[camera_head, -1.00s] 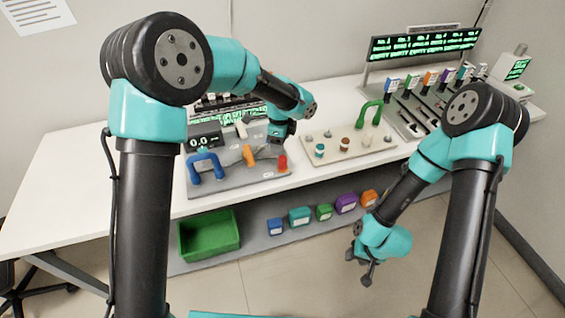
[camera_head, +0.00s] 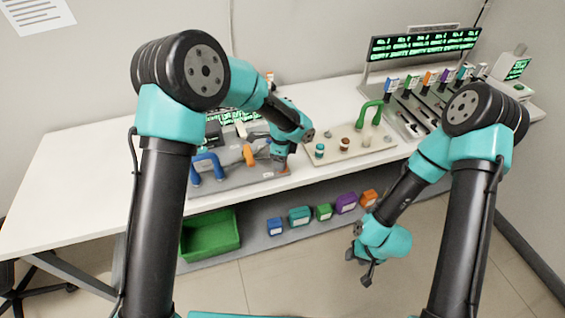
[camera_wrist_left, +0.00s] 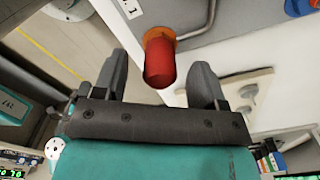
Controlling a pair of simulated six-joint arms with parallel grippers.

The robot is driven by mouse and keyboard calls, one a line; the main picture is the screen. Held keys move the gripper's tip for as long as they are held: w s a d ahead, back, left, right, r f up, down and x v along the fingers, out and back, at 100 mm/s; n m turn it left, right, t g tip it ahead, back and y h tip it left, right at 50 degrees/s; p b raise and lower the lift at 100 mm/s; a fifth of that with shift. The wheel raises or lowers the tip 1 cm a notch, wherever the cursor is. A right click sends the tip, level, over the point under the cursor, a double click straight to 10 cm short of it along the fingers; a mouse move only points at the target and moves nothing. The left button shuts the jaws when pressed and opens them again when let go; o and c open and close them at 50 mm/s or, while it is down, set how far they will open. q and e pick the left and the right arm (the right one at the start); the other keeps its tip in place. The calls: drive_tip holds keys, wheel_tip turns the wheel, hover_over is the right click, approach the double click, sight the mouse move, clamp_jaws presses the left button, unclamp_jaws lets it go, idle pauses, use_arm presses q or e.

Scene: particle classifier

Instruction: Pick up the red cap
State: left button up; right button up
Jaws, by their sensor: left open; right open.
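The red cap (camera_wrist_left: 160,64) is a small red cylinder on an orange base at the edge of a grey panel. In the left wrist view it shows between the two open fingers of my left gripper (camera_wrist_left: 161,72), apart from both. In the head view my left gripper (camera_head: 281,163) is at the cap's place on the panel's right end, and only a little reddish part of the cap shows under it. My right gripper (camera_head: 364,266) is open and empty in front of the table, low over the floor.
The grey panel (camera_head: 232,182) also carries a blue handle (camera_head: 206,168) and an orange handle (camera_head: 249,154). A beige board (camera_head: 372,150) with small knobs and a green handle (camera_head: 370,112) is right of it. A green bin (camera_head: 210,238) and several coloured boxes are on the lower shelf.

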use_arm(q)
drive_tip(key=shift+f, duration=0.45)
drive_tip(key=c, duration=1)
drive_tip(key=shift+r, duration=0.15)
drive_tip(key=shift+r, duration=1.45)
drive_tip(key=shift+c, duration=0.2)
drive_tip(key=shift+s+r, duration=0.2)
drive_tip(key=shift+r, duration=0.1)
drive_tip(key=s+r, duration=0.1)
drive_tip(key=s, duration=1.4)
drive_tip(key=shift+s+d+r, duration=0.15)
drive_tip(key=shift+s+d, duration=0.15)
drive_tip(key=shift+d, duration=0.1)
